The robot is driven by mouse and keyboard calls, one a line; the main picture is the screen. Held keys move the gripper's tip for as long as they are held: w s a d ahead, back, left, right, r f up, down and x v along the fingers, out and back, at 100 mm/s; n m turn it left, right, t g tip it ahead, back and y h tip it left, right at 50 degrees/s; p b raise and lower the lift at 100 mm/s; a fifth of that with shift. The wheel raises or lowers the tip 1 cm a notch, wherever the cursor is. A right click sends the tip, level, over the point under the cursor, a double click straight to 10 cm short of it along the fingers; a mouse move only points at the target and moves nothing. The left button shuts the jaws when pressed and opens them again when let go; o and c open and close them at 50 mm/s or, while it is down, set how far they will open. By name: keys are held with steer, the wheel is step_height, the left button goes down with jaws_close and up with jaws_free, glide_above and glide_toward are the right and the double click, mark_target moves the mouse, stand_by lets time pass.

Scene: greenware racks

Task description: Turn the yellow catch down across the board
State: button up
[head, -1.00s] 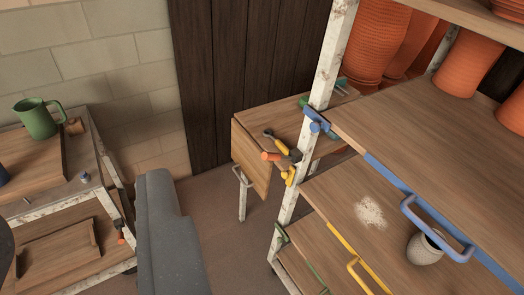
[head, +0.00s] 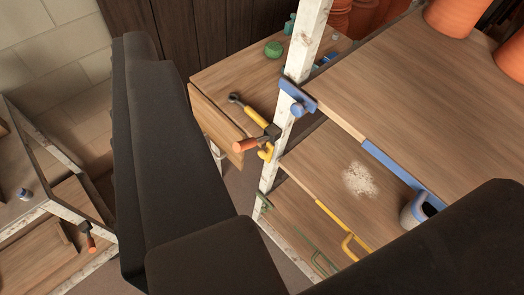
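The yellow catch (head: 256,115) is on the white post of the right rack, near the middle of the view. Its yellow bar slants up and left from a dark block (head: 272,131) and ends in a dark round tip. An orange grip (head: 250,145) sticks out left from the block, with a small yellow bracket (head: 267,152) below. The yellow-edged board (head: 314,190) lies to the lower right; the bar points away from it. Large dark parts of mine fill the left and lower right. I cannot make out fingertips, and nothing of mine visibly touches the catch.
A blue catch (head: 297,98) sits higher on the post (head: 306,42), beside the blue-handled board (head: 395,165). A white-speckled pot (head: 413,212) is partly hidden. Green fittings (head: 318,262) are lower. A wooden table (head: 222,77) stands behind, and another rack (head: 45,215) at left.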

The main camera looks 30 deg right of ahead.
steer(key=w+d+f+n+g+h, duration=0.1)
steer(key=w+f+g, duration=0.15)
steer(key=f, duration=0.35)
steer(key=w+d+f+n+g, duration=0.1)
steer(key=w+f, duration=0.3)
steer(key=f, duration=0.2)
steer(key=n+g+h+p, duration=0.55)
steer(key=n+h, duration=1.05)
steer(key=n, duration=0.4)
glide_toward(261, 155)
steer(key=b+x, duration=0.1)
steer(key=x, duration=0.9)
steer(key=shift+w+d+f+b, duration=0.1)
steer(key=shift+d+f+b, duration=0.05)
steer(key=shift+d+b, duration=0.15)
